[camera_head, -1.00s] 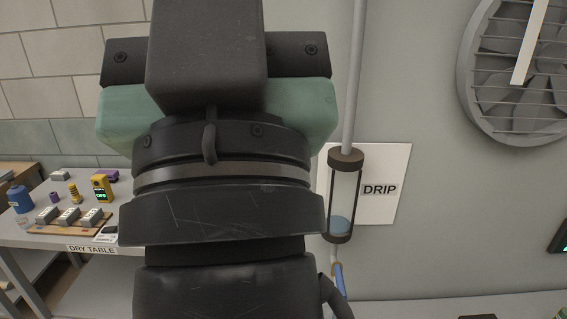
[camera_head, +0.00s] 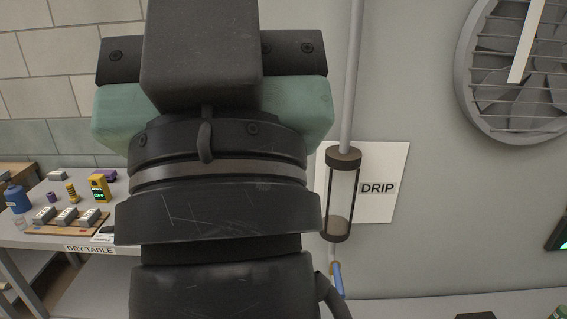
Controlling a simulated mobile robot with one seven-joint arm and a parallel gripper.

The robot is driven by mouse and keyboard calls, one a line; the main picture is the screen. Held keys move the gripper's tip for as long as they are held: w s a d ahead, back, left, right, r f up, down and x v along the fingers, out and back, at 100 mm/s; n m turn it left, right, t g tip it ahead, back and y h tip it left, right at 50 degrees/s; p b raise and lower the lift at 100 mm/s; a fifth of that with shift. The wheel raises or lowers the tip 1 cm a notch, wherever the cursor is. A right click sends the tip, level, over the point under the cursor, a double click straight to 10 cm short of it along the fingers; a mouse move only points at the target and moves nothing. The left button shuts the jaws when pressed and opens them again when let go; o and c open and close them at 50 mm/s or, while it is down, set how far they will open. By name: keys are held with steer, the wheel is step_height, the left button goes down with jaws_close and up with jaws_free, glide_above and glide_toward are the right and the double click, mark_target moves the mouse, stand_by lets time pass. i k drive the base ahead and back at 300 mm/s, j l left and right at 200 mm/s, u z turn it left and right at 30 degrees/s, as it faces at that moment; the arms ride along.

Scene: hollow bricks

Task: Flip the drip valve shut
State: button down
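The drip sight glass (camera_head: 341,192) is a clear cylinder with dark end caps below a grey pipe, beside a white DRIP sign (camera_head: 377,188). A blue lever (camera_head: 337,279), apparently the drip valve's handle, hangs below it, pointing down and slightly right. The valve body is mostly hidden behind my arm. My black and green arm fills the middle of the view, just left of the sight glass. My gripper's fingers are not visible, so contact with the lever cannot be seen.
The dry table (camera_head: 89,249) at left holds grey hollow bricks (camera_head: 67,216) on a board, a yellow meter (camera_head: 99,188), and a blue bottle (camera_head: 17,198). A wall fan (camera_head: 512,75) is at upper right. The wall between sign and fan is clear.

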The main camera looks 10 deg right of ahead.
mark_target(335, 266)
steer(key=j+z, duration=0.15)
steer(key=z, duration=0.6)
steer(key=k+j+z, duration=0.25)
steer(key=j, duration=0.25)
steer(key=k+j+z, duration=0.25)
steer(key=j, duration=0.2)
steer(key=k+j+z, duration=0.25)
steer(key=j, duration=0.2)
steer(key=k+j+z, duration=0.25)
steer(key=j, duration=0.15)
steer(key=k+j, duration=0.35)
steer(key=j, duration=0.1)
